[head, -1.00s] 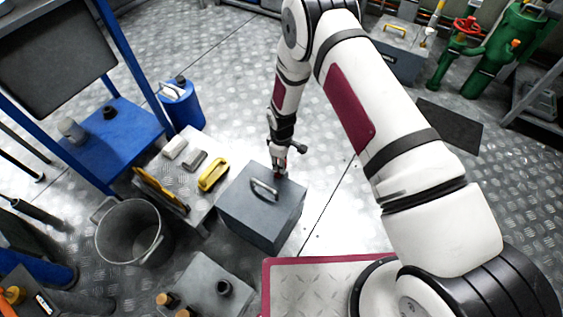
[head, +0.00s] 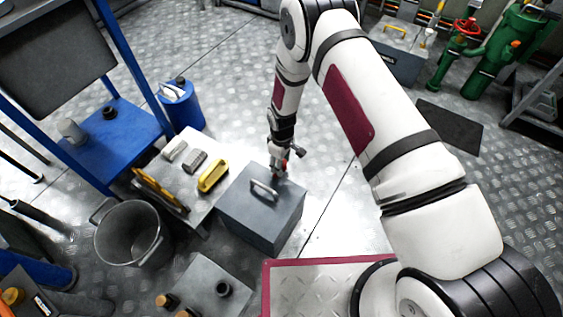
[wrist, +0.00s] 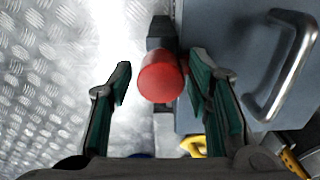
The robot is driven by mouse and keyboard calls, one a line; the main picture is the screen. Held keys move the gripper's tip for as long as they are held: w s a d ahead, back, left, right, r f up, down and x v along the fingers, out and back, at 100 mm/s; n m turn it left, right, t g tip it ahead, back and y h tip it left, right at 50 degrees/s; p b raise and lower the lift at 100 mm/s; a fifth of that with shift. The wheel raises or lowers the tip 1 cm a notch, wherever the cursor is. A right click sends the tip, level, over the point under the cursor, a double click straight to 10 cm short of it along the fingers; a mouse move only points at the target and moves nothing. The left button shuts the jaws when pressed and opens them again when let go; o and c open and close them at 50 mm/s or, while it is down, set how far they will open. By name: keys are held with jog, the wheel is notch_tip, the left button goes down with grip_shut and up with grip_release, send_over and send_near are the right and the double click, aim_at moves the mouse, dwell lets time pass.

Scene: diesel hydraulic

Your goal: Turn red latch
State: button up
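The red latch (wrist: 161,78) shows as a rounded red knob on a dark mount at the side of a grey metal box (head: 262,222). The box has a bare metal handle on top, which also shows in the wrist view at the right. My gripper (wrist: 160,85) is open, with one green-lined finger on each side of the red latch. A gap shows between the left finger and the latch; the right finger is closer to it. In the head view my gripper (head: 279,172) is at the box's far edge, and the latch is mostly hidden there.
A low grey bench (head: 209,203) with a yellow-handled item (head: 213,176) stands left of the box. A metal bucket (head: 131,234) and a blue shelf (head: 112,136) are further left. Bare floor lies right of the box.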

jog(key=shift+r, duration=0.1)
notch_tip(320, 180, up, 12)
dwell(0.7)
dwell(0.3)
